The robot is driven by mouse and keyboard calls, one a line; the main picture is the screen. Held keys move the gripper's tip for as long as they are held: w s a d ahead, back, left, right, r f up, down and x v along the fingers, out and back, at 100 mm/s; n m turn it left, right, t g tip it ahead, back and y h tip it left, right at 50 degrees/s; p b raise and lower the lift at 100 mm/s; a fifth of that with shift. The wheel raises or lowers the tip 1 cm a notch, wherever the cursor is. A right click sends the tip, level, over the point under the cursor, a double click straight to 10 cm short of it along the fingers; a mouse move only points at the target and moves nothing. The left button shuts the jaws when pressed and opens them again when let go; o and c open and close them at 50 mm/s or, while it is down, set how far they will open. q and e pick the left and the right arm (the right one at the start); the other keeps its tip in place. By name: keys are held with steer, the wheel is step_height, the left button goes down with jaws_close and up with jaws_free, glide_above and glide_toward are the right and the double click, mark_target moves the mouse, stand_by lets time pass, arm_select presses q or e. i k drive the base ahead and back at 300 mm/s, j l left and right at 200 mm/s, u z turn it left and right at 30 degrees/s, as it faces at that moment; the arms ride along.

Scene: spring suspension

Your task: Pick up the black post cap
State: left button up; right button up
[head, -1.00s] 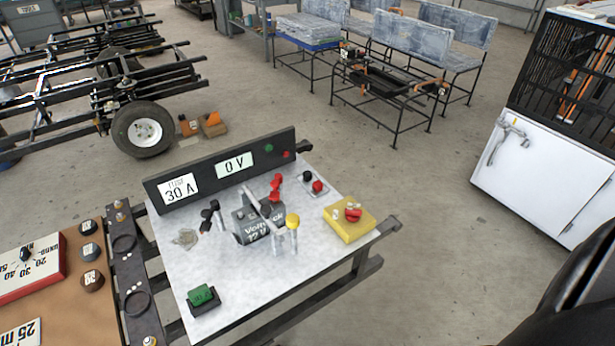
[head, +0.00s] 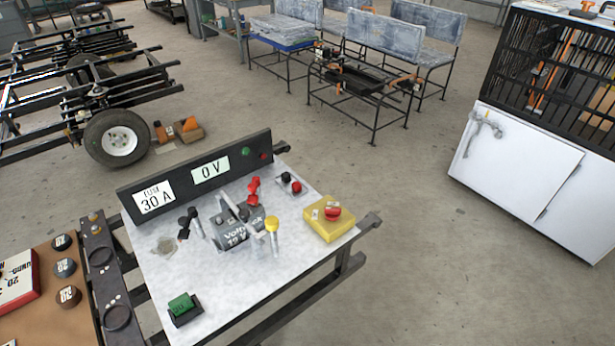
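A small black cap (head: 285,177), apparently the black post cap, sits beside a red cap (head: 297,187) on a small plate. The plate lies near the back right of the grey-white bench top (head: 215,295). A grey battery-like block (head: 238,234), lettered in white, stands in the middle of the bench, with red, black and yellow-topped parts around it. Neither of my grippers is in view.
A black panel (head: 245,165) reading 30 A and 0 V stands along the bench's back edge. A yellow box with a red button (head: 330,218) is at right, a green block (head: 182,306) at front left. Clear floor separates the bench from a white cabinet (head: 530,175).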

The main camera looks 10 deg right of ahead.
mark_target(286, 177)
steer(key=i+l+z, duration=0.1)
steer(key=l+z, duration=0.2)
steer(key=i+l+z, duration=0.25)
steer(key=l, duration=0.2)
steer(key=i+l+z, duration=0.1)
steer(key=l+z, duration=0.2)
steer(key=i+l+z, duration=0.3)
steer(key=i+l+u, duration=0.25)
steer(key=i+u, duration=0.15)
steer(key=i, duration=0.15)
steer(key=i+l+u, duration=0.35)
steer(key=i+u, duration=0.15)
steer(key=u, duration=0.3)
steer(key=i+l+u, duration=0.1)
steer(key=u, duration=0.3)
steer(key=i+l+u, duration=0.15)
steer(key=u, duration=0.3)
steer(key=i+l+u, duration=0.1)
steer(key=u, duration=0.35)
